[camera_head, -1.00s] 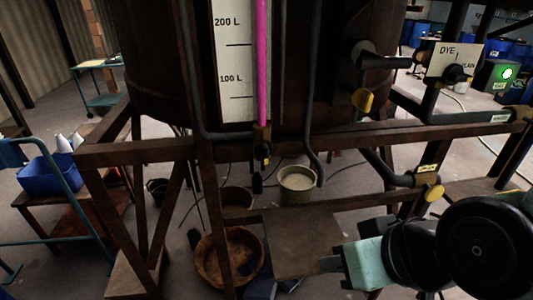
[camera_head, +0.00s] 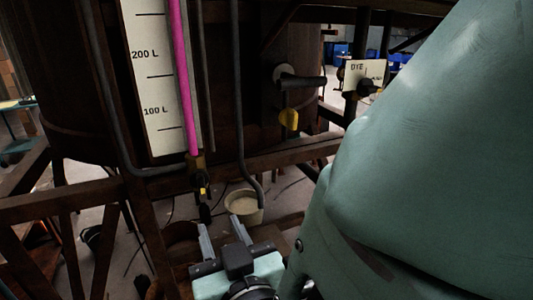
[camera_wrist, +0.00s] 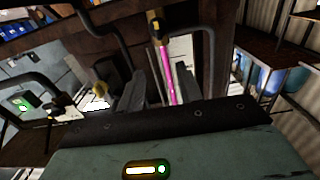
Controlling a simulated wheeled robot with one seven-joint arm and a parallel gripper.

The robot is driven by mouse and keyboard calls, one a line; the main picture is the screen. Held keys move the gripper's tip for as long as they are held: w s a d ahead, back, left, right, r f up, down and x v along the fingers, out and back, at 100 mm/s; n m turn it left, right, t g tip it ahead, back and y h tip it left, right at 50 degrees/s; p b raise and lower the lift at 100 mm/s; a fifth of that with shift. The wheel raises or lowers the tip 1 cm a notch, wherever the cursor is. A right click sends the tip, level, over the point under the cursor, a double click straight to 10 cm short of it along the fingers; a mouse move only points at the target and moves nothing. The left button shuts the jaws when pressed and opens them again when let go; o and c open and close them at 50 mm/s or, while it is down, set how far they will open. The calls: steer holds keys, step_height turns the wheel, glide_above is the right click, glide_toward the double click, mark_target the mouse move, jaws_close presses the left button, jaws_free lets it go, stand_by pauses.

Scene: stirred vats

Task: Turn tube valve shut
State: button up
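The tube valve (camera_head: 201,188) is a small brass and black fitting with a yellow mark, at the foot of the sight tube (camera_head: 183,80) with its pink liquid column. A dark piece hangs below the valve; its exact handle angle is hard to tell. My gripper (camera_head: 222,229) is open and empty, its two grey fingers apart, just below the valve in the head view. In the wrist view, the valve (camera_wrist: 155,28) is upper centre, and the pink tube (camera_wrist: 168,75) shows between the fingers (camera_wrist: 157,84). No contact is visible.
A white scale board (camera_head: 150,90) stands beside the tube. Dark pipes flank it, one (camera_head: 241,100) close on the right. A wooden beam (camera_head: 285,154) crosses nearby. A yellow-handled valve (camera_head: 289,119) is further right. A bucket (camera_head: 243,205) stands behind my gripper.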

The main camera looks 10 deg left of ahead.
mark_target(201, 179)
steer(key=p+x, duration=0.5)
steer(key=x, duration=1)
steer(key=shift+w+a, duration=0.1)
steer(key=shift+w, duration=0.2)
jaws_close()
